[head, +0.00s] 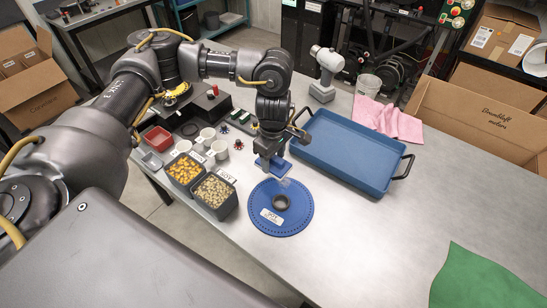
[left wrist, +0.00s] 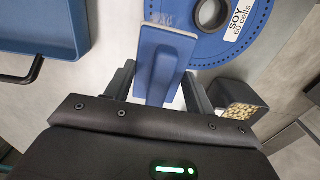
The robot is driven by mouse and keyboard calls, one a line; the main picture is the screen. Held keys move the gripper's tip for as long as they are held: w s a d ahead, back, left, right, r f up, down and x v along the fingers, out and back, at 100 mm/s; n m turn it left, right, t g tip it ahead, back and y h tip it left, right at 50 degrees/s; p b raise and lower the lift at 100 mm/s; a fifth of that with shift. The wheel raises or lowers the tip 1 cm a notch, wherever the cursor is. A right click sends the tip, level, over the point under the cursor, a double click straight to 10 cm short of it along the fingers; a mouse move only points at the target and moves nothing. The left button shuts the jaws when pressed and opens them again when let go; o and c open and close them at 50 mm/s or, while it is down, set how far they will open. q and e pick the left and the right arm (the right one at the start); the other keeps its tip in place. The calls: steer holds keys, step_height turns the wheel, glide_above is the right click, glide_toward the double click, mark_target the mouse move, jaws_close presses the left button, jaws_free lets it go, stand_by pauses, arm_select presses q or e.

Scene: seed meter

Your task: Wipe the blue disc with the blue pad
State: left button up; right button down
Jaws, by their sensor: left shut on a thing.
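The blue disc (head: 281,222) lies flat on the grey table, with a dark ring (head: 281,202) at its middle and a white label reading SOY. In the left wrist view the disc (left wrist: 237,45) is just beyond the pad. My left gripper (head: 270,155) is shut on the blue pad (head: 277,165), at the far edge of the disc. The left wrist view shows the pad (left wrist: 162,65) between the two fingers, its pale front edge toward the disc. I cannot tell whether the pad touches the disc. My right gripper is not in view.
A blue tray (head: 345,178) with black handles stands right of the disc. Black bins of yellow seeds (head: 184,168) and beige seeds (head: 214,193) stand to the left. A pink cloth (head: 390,121) and white drill-like tool (head: 325,72) are behind. The front table is clear beside a green sheet (head: 483,278).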

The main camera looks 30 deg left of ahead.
arm_select(q)
steer(key=shift+r+p, duration=1.2)
steer(key=shift+r, duration=0.35)
steer(key=shift+f, duration=0.1)
steer(key=shift+d+m+b, duration=0.2)
steer(key=shift+m+b, duration=0.1)
steer(key=shift+b, duration=0.15)
steer(key=s+r+m+b, duration=0.1)
steer(key=s+d+r+m+b, duration=0.1)
steer(key=s+m, duration=0.1)
steer(key=s+r+m+b, duration=0.1)
steer(key=m+b, duration=0.1)
steer(key=shift+s+d+r, duration=0.2)
steer(key=shift+r, duration=0.05)
